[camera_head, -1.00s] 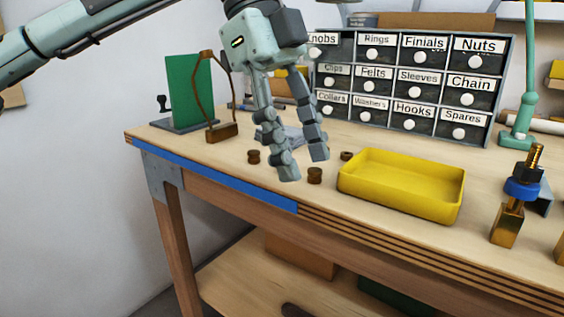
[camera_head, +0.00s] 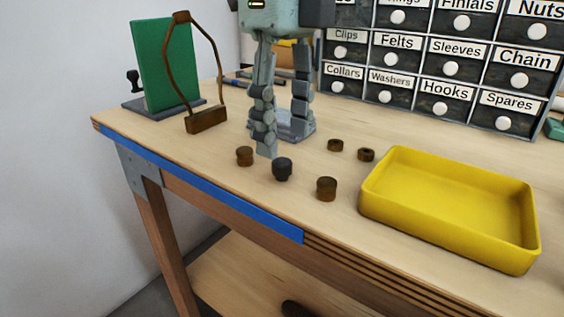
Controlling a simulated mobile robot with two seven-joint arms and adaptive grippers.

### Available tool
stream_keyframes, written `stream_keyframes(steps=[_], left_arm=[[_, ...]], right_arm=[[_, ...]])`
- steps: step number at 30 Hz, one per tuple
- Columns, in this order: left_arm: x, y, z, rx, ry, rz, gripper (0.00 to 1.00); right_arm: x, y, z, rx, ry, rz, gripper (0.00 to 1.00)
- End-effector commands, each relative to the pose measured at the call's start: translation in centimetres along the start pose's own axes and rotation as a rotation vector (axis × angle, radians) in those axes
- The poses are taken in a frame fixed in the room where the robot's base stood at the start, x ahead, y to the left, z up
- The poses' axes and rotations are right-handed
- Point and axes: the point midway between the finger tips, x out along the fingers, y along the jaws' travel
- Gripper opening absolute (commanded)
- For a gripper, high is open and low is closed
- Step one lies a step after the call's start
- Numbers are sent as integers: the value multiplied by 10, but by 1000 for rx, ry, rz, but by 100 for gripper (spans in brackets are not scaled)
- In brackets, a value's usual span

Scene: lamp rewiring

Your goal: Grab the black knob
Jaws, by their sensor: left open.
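The black knob (camera_head: 282,169) is a small dark cylinder standing on the wooden bench top, left of the yellow tray. My left gripper (camera_head: 285,146) comes down from above with its fingers apart and nothing between them. One fingertip is just left of and behind the knob, close to it in the picture; I cannot tell whether they touch. The other finger is farther back, in front of the drawer cabinet. My right gripper is not in view.
Brown knobs stand close by: one at left (camera_head: 245,156), one at front right (camera_head: 326,188), and two behind. The yellow tray (camera_head: 449,246) is to the right. A brown wire frame (camera_head: 206,121) and green panel (camera_head: 165,66) stand at left. The drawer cabinet (camera_head: 421,106) is behind.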

Motion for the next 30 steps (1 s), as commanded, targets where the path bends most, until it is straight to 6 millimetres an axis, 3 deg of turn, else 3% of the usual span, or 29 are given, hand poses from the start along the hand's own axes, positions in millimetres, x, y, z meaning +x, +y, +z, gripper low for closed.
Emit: stream_keyframes(steps=[9, 18, 27, 30], left_arm=[[42, -1, 8, -1, 2, 2, 46], [47, -1, 8, -1, 2, -1, 45], [47, -1, 8, -1, 2, 0, 8], [47, -1, 8, -1, 2, 0, 6]], right_arm=[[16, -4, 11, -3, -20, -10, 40], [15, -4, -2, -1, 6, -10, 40], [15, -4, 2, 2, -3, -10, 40], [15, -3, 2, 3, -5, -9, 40]])
